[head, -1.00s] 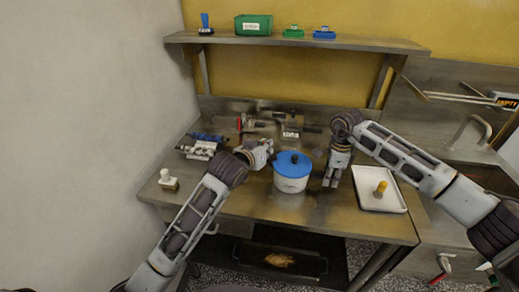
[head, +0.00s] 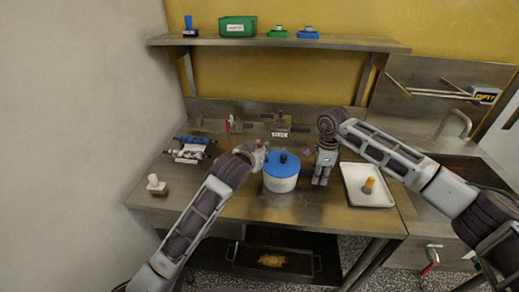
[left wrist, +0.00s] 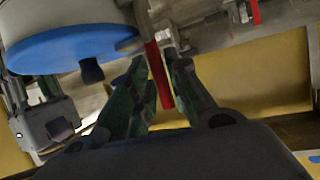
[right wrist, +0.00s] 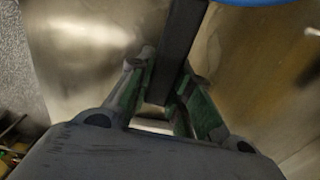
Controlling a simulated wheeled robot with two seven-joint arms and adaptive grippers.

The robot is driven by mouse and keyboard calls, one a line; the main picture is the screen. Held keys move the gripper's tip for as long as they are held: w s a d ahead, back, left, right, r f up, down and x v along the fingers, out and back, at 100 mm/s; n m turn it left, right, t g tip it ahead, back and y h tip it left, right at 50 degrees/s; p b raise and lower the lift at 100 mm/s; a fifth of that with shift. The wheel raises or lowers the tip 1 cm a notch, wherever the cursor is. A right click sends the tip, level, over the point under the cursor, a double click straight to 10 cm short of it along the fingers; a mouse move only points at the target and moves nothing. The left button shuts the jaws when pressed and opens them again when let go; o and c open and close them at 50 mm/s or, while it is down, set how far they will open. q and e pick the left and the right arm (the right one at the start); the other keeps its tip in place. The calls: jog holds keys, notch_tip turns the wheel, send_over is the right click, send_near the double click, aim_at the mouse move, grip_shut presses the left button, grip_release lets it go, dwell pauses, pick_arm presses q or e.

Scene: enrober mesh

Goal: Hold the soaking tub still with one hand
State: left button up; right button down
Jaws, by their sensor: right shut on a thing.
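The soaking tub (head: 281,182) is a round white pot with a blue lid (head: 283,164) and a dark knob. It stands upright on the steel table, and its lid also shows in the left wrist view (left wrist: 60,48). My right gripper (head: 320,181) points down close to the tub's right side. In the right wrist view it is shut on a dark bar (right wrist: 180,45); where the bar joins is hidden. My left gripper (head: 264,150) is at the tub's back left. In the left wrist view its fingers stand apart, with a red strip (left wrist: 159,76) between them.
A white tray (head: 352,193) with an orange-topped piece (head: 368,185) lies to the right. A white-knobbed block (head: 156,185) and blue-and-white parts (head: 190,150) lie to the left. A shelf (head: 270,42) runs above. The table front before the tub is clear.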

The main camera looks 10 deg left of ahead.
pick_arm(q)
jog(key=shift+o, duration=0.9)
jog(key=shift+r, duration=0.1)
jog(key=v, duration=1.2)
pick_arm(e)
jog(key=c, duration=1.2)
grip_release()
jog(key=shift+c, duration=0.2)
jog(key=shift+r, duration=0.1)
notch_tip(320, 180, up, 12)
